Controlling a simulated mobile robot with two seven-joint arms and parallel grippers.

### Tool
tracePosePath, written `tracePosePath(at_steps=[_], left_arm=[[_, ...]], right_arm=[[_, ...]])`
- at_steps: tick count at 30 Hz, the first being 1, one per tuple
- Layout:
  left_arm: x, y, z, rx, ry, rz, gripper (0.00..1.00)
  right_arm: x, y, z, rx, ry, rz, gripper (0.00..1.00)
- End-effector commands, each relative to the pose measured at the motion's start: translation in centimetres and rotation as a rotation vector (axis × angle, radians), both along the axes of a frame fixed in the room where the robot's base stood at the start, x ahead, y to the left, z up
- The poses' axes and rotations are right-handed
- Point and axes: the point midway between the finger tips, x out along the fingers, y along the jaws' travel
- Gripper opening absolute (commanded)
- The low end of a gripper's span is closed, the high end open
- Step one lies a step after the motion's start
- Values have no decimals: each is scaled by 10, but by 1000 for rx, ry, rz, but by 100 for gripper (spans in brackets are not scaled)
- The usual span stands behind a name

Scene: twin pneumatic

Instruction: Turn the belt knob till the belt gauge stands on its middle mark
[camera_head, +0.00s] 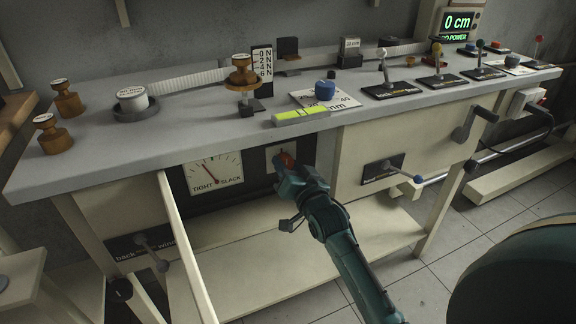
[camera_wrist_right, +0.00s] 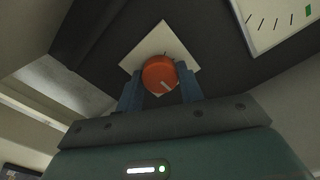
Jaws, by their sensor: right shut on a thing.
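The belt knob (camera_head: 284,158) is a round orange-red knob on a pale square plate under the table. My right gripper (camera_head: 287,168) is shut on the knob, one blue finger on each side in the wrist view (camera_wrist_right: 160,88). The belt gauge (camera_head: 215,172) is a white dial marked TIGHT and SLACK, left of the knob. Its red needle leans up and left, to the left of the dial's middle. Part of the dial shows in the wrist view (camera_wrist_right: 280,22). My left gripper is out of view.
The grey tabletop (camera_head: 190,120) above carries brass weights (camera_head: 68,98), a blue knob (camera_head: 325,89), a yellow-green level (camera_head: 300,116) and several levers. A crank (camera_head: 155,252) stands out at the lower left, and another (camera_head: 405,174) right of my arm. The lower shelf (camera_head: 370,240) is bare.

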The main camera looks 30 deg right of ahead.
Motion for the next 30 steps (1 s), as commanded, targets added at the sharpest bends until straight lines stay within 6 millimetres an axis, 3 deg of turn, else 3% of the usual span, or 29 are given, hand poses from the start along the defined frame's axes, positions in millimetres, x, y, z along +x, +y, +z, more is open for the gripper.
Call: tracePosePath(at_steps=[9,21,30], left_arm=[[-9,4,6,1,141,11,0],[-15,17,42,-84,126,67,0],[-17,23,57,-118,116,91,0]], right_arm=[[0,0,4,-177,12,1,14],[0,0,3,-550,34,0,14],[0,1,2,-802,45,0,14]])
